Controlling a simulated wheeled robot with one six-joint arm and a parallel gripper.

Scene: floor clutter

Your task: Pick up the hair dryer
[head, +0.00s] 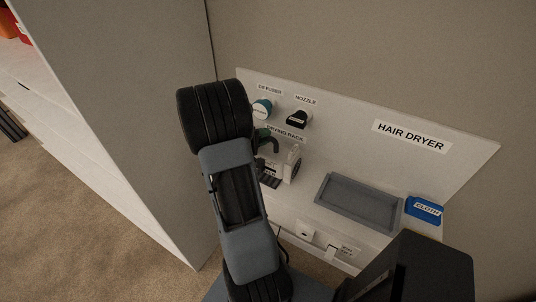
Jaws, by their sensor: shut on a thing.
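My gripper (268,180) is mostly hidden behind my arm, with a small dark part showing at the arm's right edge. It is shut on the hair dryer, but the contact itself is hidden. I cannot tell whether the dryer is clear of the surface.
A white station has a back panel (460,140) marked HAIR DRYER. An empty grey tray (358,202) and blue cloth (424,210) are at right. A tall partition (150,110) stands close at left.

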